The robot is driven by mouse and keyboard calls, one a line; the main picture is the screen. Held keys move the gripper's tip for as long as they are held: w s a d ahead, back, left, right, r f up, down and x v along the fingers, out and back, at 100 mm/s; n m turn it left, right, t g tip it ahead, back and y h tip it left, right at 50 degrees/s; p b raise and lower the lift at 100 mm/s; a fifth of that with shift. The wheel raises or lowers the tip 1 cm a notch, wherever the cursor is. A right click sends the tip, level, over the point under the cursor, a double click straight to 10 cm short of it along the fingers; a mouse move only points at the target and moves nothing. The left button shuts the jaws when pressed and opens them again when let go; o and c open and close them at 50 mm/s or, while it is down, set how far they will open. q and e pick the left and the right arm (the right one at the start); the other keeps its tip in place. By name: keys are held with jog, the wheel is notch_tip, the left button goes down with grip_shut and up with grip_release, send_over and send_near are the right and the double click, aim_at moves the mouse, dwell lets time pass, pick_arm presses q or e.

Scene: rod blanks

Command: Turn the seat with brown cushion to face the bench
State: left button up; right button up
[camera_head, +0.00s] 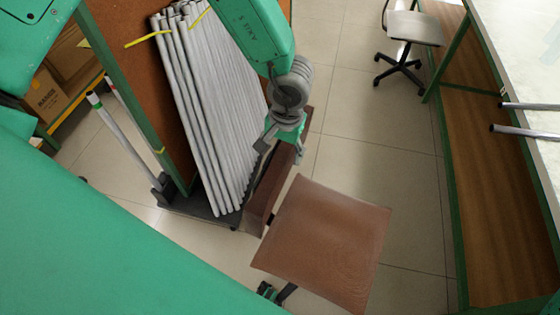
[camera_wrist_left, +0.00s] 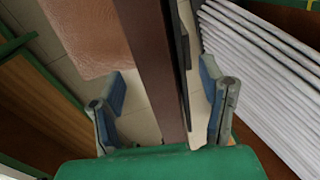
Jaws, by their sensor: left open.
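The seat's brown cushion (camera_head: 325,240) is in the lower middle of the head view, with its dark brown backrest (camera_head: 268,190) along its left side, close to the rods. The bench (camera_head: 520,45), with a pale top and green frame, stands at the right across a strip of floor. My left gripper (camera_head: 281,151) is at the upper part of the backrest. In the left wrist view the gripper (camera_wrist_left: 162,88) is open, with the backrest (camera_wrist_left: 152,50) running between its fingers. Gaps show on both sides. The cushion (camera_wrist_left: 88,35) lies at upper left there. My right gripper is not in view.
A rack of grey rods (camera_head: 205,110) stands just left of the backrest. Another chair with a pale seat (camera_head: 415,28) is at the upper right. Metal tubes (camera_head: 525,133) stick out over the bench edge. Tiled floor (camera_head: 375,150) is clear between seat and bench.

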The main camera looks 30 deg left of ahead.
pick_arm(q)
jog(key=f, duration=0.5)
jog(key=shift+a, duration=0.2)
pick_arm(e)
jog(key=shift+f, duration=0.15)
